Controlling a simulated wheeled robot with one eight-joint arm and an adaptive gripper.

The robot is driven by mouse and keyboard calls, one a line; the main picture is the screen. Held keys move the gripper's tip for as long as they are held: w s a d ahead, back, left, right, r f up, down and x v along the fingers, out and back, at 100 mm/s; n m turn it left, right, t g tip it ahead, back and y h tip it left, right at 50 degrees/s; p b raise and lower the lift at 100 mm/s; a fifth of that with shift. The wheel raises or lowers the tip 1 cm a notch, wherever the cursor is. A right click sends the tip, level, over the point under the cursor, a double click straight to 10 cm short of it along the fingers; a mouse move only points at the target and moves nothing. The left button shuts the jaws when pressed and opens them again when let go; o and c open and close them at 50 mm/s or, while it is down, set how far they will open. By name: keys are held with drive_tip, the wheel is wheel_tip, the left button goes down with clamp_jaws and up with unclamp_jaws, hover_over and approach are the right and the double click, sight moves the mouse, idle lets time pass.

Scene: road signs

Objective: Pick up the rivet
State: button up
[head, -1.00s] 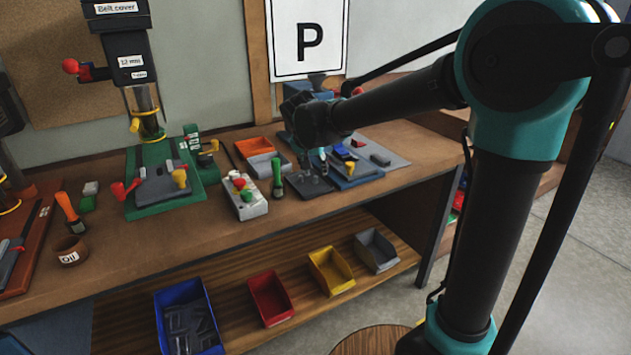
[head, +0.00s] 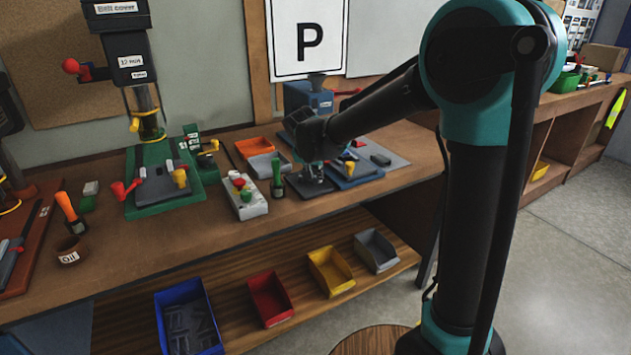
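My gripper (head: 316,180) is small in the head view, low over a dark plate (head: 298,190) on the workbench, in front of a blue machine (head: 322,99). Its fingers are too small and dark to tell open from shut, or whether anything is between them. I cannot make out a rivet; one may be hidden at the fingertips or too small to see.
A green drill press (head: 140,207) stands left of the gripper. A white button box (head: 247,208), a green-handled tool (head: 278,178), an orange bin (head: 254,146) and a grey bin (head: 268,165) are nearer. Blue (head: 209,345), red, yellow and grey bins sit on the lower shelf.

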idle(0.4)
wheel_tip(320, 180, up, 20)
drive_tip(key=shift+c, duration=0.2)
idle(0.3)
